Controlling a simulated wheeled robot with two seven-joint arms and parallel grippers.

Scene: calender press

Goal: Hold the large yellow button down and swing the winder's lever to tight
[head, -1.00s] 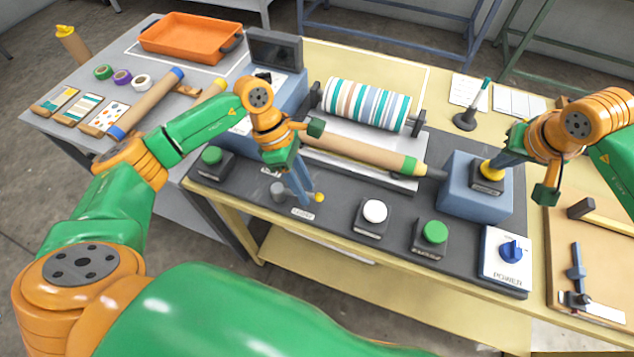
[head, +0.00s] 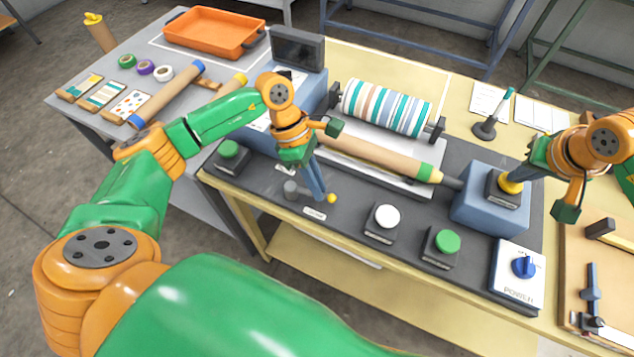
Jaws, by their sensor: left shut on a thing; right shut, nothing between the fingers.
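The large yellow button (head: 510,186) sits on a dark plate on a blue-grey block (head: 482,212) at the right of the press. My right gripper (head: 516,179) is shut and empty, its fingertips at the top of this button and partly covering it. How far the button is pressed is hard to tell. The winder's lever (head: 305,192) lies low at the front of the dark panel, with a grey pivot at its left and a yellow knob at its right end. My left gripper (head: 319,196) points down and is shut on the lever beside the knob, hiding part of it.
A green button (head: 229,149), a white button (head: 387,216), another green button (head: 447,242) and a blue power knob (head: 524,266) line the panel's front. A striped roll (head: 386,107) and a brown roller (head: 380,158) lie behind.

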